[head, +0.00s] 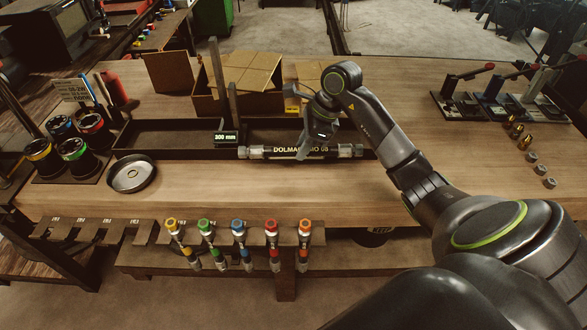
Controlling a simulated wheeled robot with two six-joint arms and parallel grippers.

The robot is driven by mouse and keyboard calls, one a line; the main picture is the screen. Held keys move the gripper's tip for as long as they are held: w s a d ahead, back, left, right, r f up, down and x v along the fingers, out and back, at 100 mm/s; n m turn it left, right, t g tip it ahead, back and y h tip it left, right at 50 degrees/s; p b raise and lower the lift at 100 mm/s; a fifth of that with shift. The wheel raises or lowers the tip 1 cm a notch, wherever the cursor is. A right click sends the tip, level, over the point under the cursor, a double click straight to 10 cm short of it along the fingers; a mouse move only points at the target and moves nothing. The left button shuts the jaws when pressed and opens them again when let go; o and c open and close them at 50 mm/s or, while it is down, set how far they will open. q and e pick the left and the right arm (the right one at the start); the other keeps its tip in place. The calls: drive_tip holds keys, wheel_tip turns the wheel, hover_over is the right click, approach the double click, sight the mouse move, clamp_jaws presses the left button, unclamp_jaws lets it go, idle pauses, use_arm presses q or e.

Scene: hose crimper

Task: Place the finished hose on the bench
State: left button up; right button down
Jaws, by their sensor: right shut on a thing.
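The hose (280,152) is a short dark hose with pale lettering and silver metal fittings at both ends. It lies level, left to right, across the front edge of the long dark tray (190,154) on the wooden bench (240,192). My right gripper (310,146) reaches down over the hose from behind and is shut on it, right of its middle. I cannot tell whether the hose touches the tray or hangs just above it. My left gripper is not in view.
A small "300 mm" display (226,137) stands left of the hose. A round metal dish (132,174) and coloured-ring cups (74,149) are at left. Cardboard boxes (248,75) stand behind. Lever tools (500,105) are at right. Bare bench lies in front of the tray.

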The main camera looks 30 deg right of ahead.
sight(297, 180)
drive_tip(key=shift+w+d+f+p, duration=0.15)
drive_tip(key=shift+w+f+p, duration=0.05)
drive_tip(key=shift+f+p, duration=0.35)
wheel_tip(297, 180, down, 4)
drive_tip(key=shift+s+r+p, duration=0.15)
drive_tip(key=shift+r+p, duration=0.05)
drive_tip(key=shift+p, duration=0.45)
wheel_tip(297, 180, down, 4)
drive_tip(key=shift+r+p, duration=0.1)
drive_tip(key=shift+p, duration=0.55)
drive_tip(key=shift+f, duration=0.3)
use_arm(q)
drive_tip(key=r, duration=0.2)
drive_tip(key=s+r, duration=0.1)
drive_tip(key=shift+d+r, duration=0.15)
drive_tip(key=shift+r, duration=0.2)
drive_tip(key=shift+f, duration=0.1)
use_arm(e)
drive_tip(key=shift+f, duration=0.2)
drive_tip(key=c, duration=1.3)
unclamp_jaws()
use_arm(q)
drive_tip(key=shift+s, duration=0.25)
use_arm(e)
drive_tip(key=shift+o, duration=0.2)
drive_tip(key=shift+r, duration=0.1)
